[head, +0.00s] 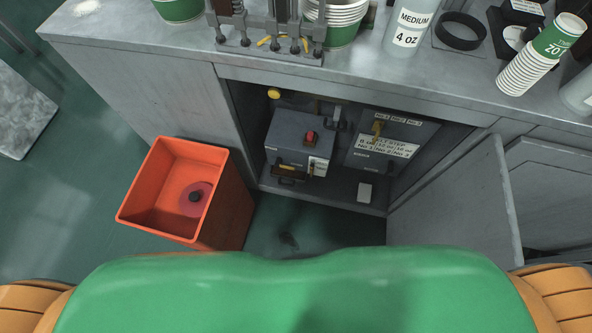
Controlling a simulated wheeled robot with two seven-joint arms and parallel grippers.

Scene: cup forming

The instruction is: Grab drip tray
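Nothing in the head view is clearly recognisable as a drip tray. A small dark piece (287,174) with a yellowish edge sits low at the front of a grey box (300,135) inside the open cabinet; I cannot tell whether it is the tray. The grey box has a red knob on top. Neither of my grippers is in view; only my green body and parts of my shoulders show at the bottom edge.
An orange bin (165,178) holding a red disc stands left of the cabinet. The cabinet door (460,205) is swung open on the right. A second labelled box (390,140) stands inside.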

